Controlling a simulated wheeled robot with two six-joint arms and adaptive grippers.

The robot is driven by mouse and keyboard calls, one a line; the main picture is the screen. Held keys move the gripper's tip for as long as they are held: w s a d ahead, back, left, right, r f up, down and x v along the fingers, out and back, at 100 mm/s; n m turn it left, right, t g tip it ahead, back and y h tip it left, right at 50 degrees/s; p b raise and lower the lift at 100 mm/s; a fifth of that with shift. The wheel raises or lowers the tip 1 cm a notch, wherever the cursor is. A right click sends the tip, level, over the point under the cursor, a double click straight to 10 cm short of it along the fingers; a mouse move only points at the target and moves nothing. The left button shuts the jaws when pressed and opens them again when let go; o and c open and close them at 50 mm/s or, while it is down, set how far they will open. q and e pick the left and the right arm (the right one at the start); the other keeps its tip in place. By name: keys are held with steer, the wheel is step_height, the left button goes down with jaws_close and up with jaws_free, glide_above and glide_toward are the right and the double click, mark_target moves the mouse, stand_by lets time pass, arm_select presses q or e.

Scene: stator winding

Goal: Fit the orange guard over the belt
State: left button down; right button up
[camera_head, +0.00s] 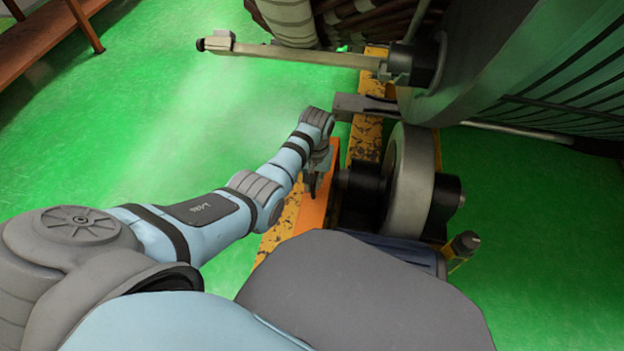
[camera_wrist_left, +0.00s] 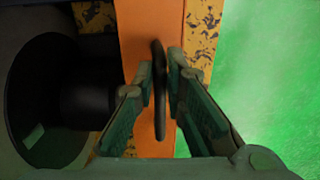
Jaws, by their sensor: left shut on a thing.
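The orange guard (camera_head: 314,211) is a flat orange panel beside the grey wheel (camera_head: 409,180) and its black hubs, on the yellow, worn frame. It also fills the middle of the left wrist view (camera_wrist_left: 147,28), with a dark upright handle (camera_wrist_left: 159,100) on it. My left gripper (camera_head: 313,182) is at the guard, its fingers (camera_wrist_left: 161,88) shut on the handle from both sides. I cannot make out the belt; my own body hides the near part of the machine. Whether the guard is seated or held just off the frame I cannot tell. My right gripper is not in view.
A large grey drum (camera_head: 510,70) stands over the wheel at upper right. A long pale bar (camera_head: 300,56) sticks out left across the top. A brown rack (camera_head: 45,38) is at upper left. The green floor (camera_head: 140,130) left of the machine is clear.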

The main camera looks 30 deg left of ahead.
arm_select(q)
steer(key=shift+s+a+p, duration=0.3)
steer(key=shift+a+p, duration=0.3)
steer(key=shift+a, duration=0.3)
steer(key=shift+f+b, duration=0.9)
steer(key=shift+f, duration=0.3)
stand_by(1.0)
steer(key=c, duration=1.6)
jaws_free()
steer(key=shift+o, duration=0.2)
steer(key=shift+s, duration=0.1)
step_height(320, 180, up, 12)
steer(key=shift+d, duration=0.2)
